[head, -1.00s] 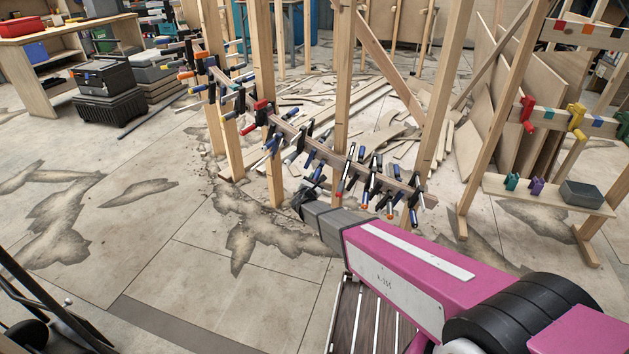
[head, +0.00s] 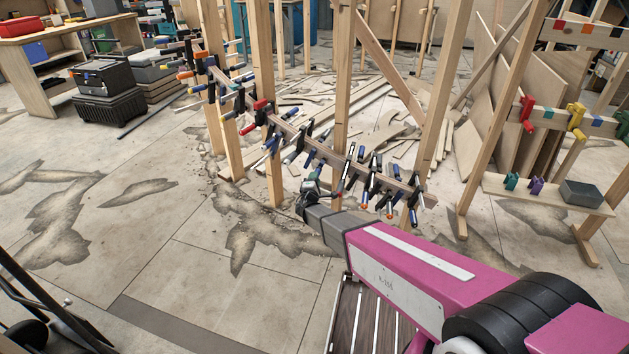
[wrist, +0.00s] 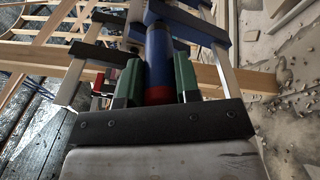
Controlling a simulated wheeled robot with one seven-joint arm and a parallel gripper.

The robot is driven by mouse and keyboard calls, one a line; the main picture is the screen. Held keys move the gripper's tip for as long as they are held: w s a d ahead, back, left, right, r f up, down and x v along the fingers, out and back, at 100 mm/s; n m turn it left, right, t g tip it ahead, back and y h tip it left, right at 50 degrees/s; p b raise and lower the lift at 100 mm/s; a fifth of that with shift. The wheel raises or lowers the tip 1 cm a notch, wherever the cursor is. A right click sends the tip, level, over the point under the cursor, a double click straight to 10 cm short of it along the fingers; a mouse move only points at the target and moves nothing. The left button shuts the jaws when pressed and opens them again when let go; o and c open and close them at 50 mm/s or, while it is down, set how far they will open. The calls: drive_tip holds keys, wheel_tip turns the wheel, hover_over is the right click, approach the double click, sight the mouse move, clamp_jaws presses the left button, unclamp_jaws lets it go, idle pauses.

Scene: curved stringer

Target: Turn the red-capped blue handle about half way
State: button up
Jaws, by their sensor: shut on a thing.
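The blue handle (wrist: 159,52) with its red cap (wrist: 158,95) stands between the two green fingers of my gripper (wrist: 157,77) in the wrist view. The fingers are closed on its sides, and the red end points toward my palm. The handle belongs to a bar clamp whose dark jaw and metal bar show beyond it. In the head view my gripper (head: 311,188) is at the front of the curved stringer (head: 318,147), among its clamps. The held handle cannot be made out clearly there.
Several other clamps (head: 372,180) with blue and orange handles crowd close on the right. Wooden posts (head: 272,160) stand along the stringer, with wood scraps (head: 390,130) behind. The floor (head: 190,240) to the front left is clear.

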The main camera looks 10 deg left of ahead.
drive_tip(key=shift+m, duration=1.1)
drive_tip(key=shift+f, duration=0.1)
drive_tip(key=o, duration=0.9)
drive_tip(key=shift+s, duration=0.1)
drive_tip(key=shift+s+d+f, duration=0.1)
drive_tip(key=shift+s+f, duration=0.15)
drive_tip(key=shift+s, duration=1.5)
drive_tip(key=shift+s+d+f, duration=0.1)
drive_tip(key=shift+s+f, duration=0.2)
drive_tip(key=shift+s, duration=1.5)
drive_tip(key=shift+s+d+f, duration=0.1)
drive_tip(key=shift+s+f, duration=0.15)
drive_tip(key=shift+s, duration=1.5)
